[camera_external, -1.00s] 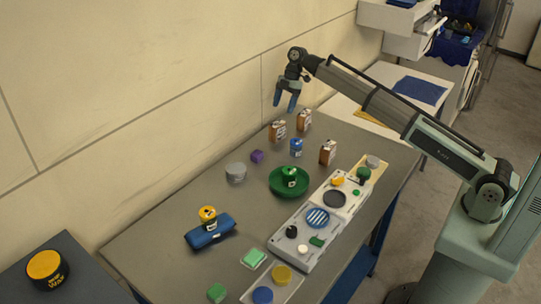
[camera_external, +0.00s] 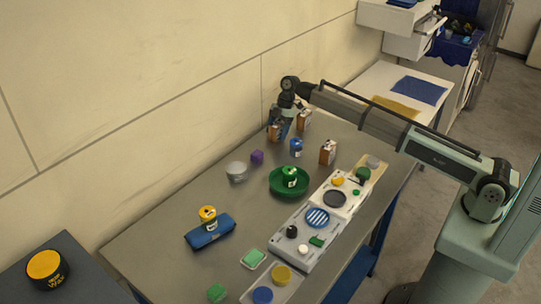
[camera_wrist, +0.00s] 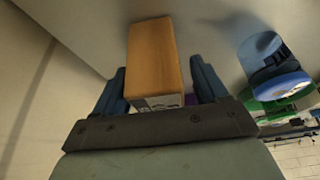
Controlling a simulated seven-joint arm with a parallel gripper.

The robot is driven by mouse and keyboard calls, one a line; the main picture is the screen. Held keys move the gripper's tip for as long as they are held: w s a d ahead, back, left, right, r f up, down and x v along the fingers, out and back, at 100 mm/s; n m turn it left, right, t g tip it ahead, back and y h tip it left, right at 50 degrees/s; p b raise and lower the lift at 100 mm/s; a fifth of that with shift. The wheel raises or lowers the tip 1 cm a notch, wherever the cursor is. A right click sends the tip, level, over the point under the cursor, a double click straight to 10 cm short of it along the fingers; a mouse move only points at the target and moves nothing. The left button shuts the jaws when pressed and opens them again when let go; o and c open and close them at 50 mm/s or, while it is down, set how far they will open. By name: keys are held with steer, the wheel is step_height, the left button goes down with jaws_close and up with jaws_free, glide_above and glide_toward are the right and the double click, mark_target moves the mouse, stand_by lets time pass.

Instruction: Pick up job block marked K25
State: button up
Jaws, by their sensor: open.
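Three brown blocks with white labels stand toward the back of the grey table: one at the left (camera_external: 274,134), one behind it (camera_external: 304,120) and one to the right (camera_external: 328,153). The lettering is too small to read, so I cannot tell which is K25. My gripper (camera_external: 281,123) is low at the left block and partly covers it. In the wrist view, my gripper (camera_wrist: 159,72) is open, with a blue finger on each side of an orange-brown block (camera_wrist: 153,50). A narrow gap shows beside the block, and its label is mostly hidden.
A blue labelled container (camera_external: 296,147) stands close to the right of my gripper. A purple cube (camera_external: 257,157), a grey cylinder (camera_external: 237,171) and a green dish (camera_external: 277,189) holding a green container lie nearer the front. The wall (camera_external: 200,100) runs close behind the table.

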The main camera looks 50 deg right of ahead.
steer(key=shift+a+f, duration=0.15)
steer(key=shift+f, duration=0.2)
steer(key=shift+c, duration=0.4)
steer(key=c, duration=1)
steer(key=shift+r, duration=0.15)
steer(key=shift+c, duration=0.2)
